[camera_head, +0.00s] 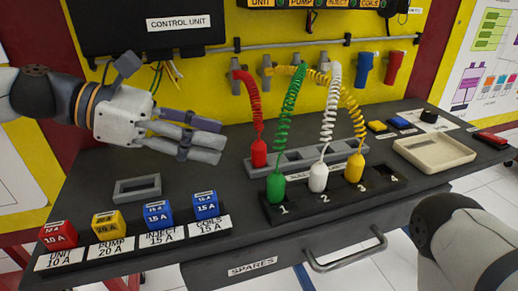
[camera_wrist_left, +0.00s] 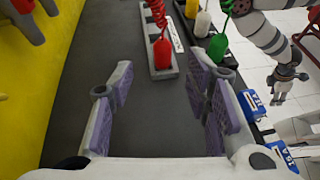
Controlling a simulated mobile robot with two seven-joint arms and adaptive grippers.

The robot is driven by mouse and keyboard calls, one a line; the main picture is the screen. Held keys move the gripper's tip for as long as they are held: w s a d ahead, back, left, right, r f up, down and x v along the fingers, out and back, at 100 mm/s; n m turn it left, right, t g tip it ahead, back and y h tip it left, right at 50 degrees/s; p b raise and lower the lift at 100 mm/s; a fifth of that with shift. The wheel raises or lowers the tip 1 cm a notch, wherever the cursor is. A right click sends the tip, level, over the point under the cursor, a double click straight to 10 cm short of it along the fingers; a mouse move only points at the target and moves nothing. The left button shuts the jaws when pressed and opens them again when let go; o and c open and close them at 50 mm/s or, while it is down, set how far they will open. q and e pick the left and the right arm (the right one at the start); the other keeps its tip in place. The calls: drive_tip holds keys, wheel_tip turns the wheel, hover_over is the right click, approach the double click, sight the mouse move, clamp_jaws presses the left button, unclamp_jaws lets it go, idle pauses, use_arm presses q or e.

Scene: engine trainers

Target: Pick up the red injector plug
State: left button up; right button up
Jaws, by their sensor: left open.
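The red injector plug (camera_head: 259,153), with a coiled red cable, stands upright in the left end of the grey rack (camera_head: 335,151). In the left wrist view the red plug (camera_wrist_left: 162,53) shows ahead, between the finger directions and beyond the tips. My left gripper (camera_head: 218,141) is open and empty, to the left of the red plug and apart from it. Its two padded fingers (camera_wrist_left: 162,85) are spread in the wrist view. My right gripper (camera_wrist_left: 285,85) shows small in the left wrist view; its jaw state is unclear.
Green (camera_head: 276,188), white (camera_head: 318,177) and yellow (camera_head: 354,167) plugs stand in a black numbered rack in front of the grey one. Several fuse blocks (camera_head: 158,214) line the front left. A beige tray (camera_head: 434,154) lies at right. The bench between gripper and plug is clear.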

sight(250, 164)
use_arm(q)
drive_tip(key=x, duration=0.7)
drive_tip(key=shift+s+d+b, duration=0.2)
drive_tip(key=shift+d+b, duration=0.05)
drive_tip(key=shift+b, duration=0.1)
drive_tip(key=shift+a, duration=0.1)
clamp_jaws()
